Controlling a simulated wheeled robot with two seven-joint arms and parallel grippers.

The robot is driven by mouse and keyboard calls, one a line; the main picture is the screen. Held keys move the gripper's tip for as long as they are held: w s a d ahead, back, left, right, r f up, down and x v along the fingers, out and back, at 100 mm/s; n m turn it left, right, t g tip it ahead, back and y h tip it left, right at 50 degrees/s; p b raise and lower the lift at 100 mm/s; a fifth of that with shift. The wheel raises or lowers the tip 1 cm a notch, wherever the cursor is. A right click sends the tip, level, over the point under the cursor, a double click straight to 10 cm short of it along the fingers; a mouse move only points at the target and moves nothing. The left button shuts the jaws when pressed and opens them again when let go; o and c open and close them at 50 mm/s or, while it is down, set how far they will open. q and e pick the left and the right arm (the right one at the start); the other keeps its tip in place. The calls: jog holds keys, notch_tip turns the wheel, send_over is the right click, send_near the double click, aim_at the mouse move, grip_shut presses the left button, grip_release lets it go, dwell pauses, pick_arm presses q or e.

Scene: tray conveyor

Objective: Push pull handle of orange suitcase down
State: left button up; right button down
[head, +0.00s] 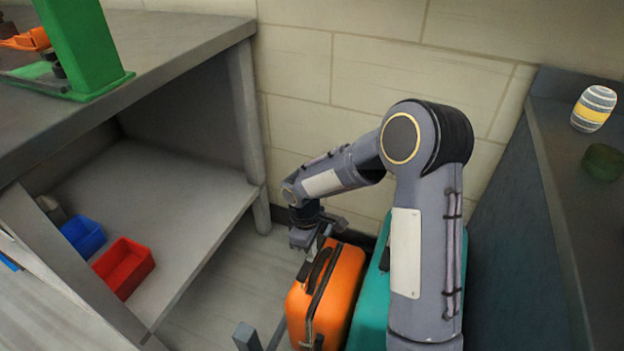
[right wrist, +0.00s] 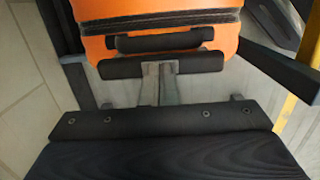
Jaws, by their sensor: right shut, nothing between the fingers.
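The orange suitcase (head: 326,296) stands upright on the floor in the head view, with dark trim and a dark carry handle (head: 319,268) on top. In the right wrist view its orange shell (right wrist: 112,17) fills the top middle. A wider black bar, which looks like the pull handle (right wrist: 202,64), lies across the near edge beside the carry handle. My right gripper (head: 318,238) is over the far end of the suitcase. Its closed fingers (right wrist: 158,75) point at the middle of the bar, hiding part of it; contact is unclear. My left gripper is not seen.
A teal suitcase (head: 371,305) stands close on the right, partly behind my right arm. A grey shelf unit (head: 190,205) with red (head: 123,268) and blue (head: 83,236) bins is on the left. A dark counter (head: 575,215) bounds the right; the tiled wall is behind.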

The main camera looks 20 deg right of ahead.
jog(key=shift+f+b, duration=0.3)
jog(key=shift+f, duration=0.6)
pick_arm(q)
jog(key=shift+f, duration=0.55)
pick_arm(e)
jog(key=shift+r, duration=0.1)
jog(key=shift+w+a+r+p, duration=0.2)
jog(key=shift+p, duration=0.1)
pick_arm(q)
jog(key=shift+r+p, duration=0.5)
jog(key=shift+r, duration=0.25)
pick_arm(e)
jog(key=shift+w+a+r, duration=0.3)
jog(key=shift+w+a, duration=0.5)
jog(key=shift+w, duration=0.1)
jog(key=shift+r, duration=0.1)
